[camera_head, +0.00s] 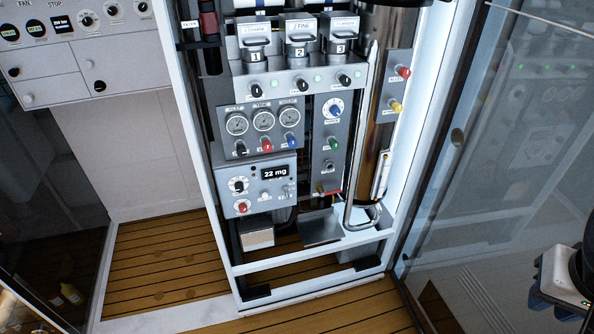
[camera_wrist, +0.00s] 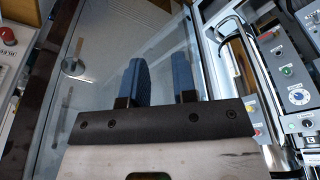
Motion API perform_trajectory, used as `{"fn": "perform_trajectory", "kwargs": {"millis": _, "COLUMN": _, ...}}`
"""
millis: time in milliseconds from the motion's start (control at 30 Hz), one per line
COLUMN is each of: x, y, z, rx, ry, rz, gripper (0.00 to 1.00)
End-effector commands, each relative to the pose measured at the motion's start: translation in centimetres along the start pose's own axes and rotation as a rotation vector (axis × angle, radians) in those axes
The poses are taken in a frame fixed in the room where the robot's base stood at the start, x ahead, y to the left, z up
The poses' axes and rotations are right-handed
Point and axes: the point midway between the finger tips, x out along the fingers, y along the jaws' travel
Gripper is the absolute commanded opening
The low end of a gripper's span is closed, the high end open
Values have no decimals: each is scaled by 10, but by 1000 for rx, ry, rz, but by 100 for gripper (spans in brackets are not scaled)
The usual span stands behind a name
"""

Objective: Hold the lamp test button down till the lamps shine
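The fill panel stands in a white-framed cabinet in the head view. I cannot tell which control is the lamp test button; the small labels are unreadable. The lower grey box (camera_head: 258,183) carries a display (camera_head: 275,172) reading "22 mg", a red knob (camera_head: 242,207) and small dark lamps (camera_head: 254,172). Small green lamps (camera_head: 318,78) sit beside the black knobs under the numbered units. My gripper (camera_wrist: 158,80) shows in the wrist view with two blue fingers apart and nothing between them. It is away from the panel, facing a glass door.
The glass door (camera_head: 500,150) stands at the right of the cabinet. A tall metal cylinder (camera_head: 380,120) with a pipe stands inside. In the wrist view the grey panel (camera_wrist: 285,70) with coloured knobs is at the right. A red button (camera_wrist: 8,35) shows top left.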

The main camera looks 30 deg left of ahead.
Motion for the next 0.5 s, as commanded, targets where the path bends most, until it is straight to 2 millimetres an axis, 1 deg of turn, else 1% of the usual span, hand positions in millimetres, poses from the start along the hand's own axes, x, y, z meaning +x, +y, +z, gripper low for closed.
{"fn": "perform_trajectory", "kwargs": {"millis": 33, "x": 0, "y": 0, "z": 0, "rx": 0, "ry": 0, "rz": 0, "gripper": 19}}
{"fn": "perform_trajectory", "kwargs": {"millis": 100, "x": 0, "y": 0, "z": 0, "rx": 0, "ry": 0, "rz": 0, "gripper": 8}}
{"fn": "perform_trajectory", "kwargs": {"millis": 167, "x": 0, "y": 0, "z": 0, "rx": 0, "ry": 0, "rz": 0, "gripper": 0}}
{"fn": "perform_trajectory", "kwargs": {"millis": 500, "x": 0, "y": 0, "z": 0, "rx": 0, "ry": 0, "rz": 0, "gripper": 0}}
